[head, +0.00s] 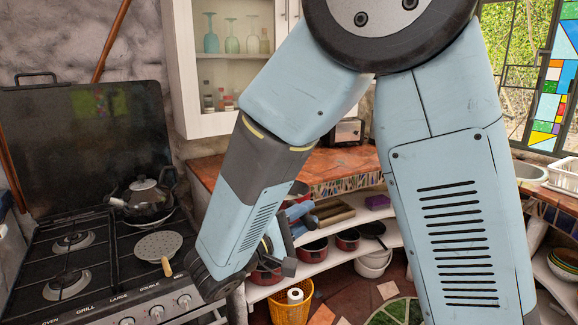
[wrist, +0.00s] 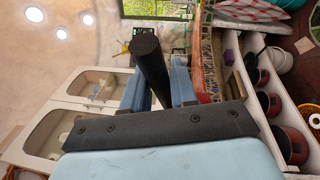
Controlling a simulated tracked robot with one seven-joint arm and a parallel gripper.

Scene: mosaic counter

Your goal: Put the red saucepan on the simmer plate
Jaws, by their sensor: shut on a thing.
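My gripper (wrist: 160,85) is shut on a thick black handle (wrist: 148,55), which stands up between its two blue fingers in the wrist view. What the handle belongs to is hidden, so I cannot tell whether it is the red saucepan's. In the head view my gripper (head: 298,218) is in front of the counter, right of the stove. The simmer plate, a perforated grey disc (head: 158,244) with a wooden handle, lies on the stove's front right.
A lidded pot (head: 144,193) stands behind the simmer plate. The left burners (head: 66,284) are bare. The raised stove lid (head: 85,145) stands behind. A yellow basket (head: 290,312) is on the floor below the shelves. My arm hides part of the counter.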

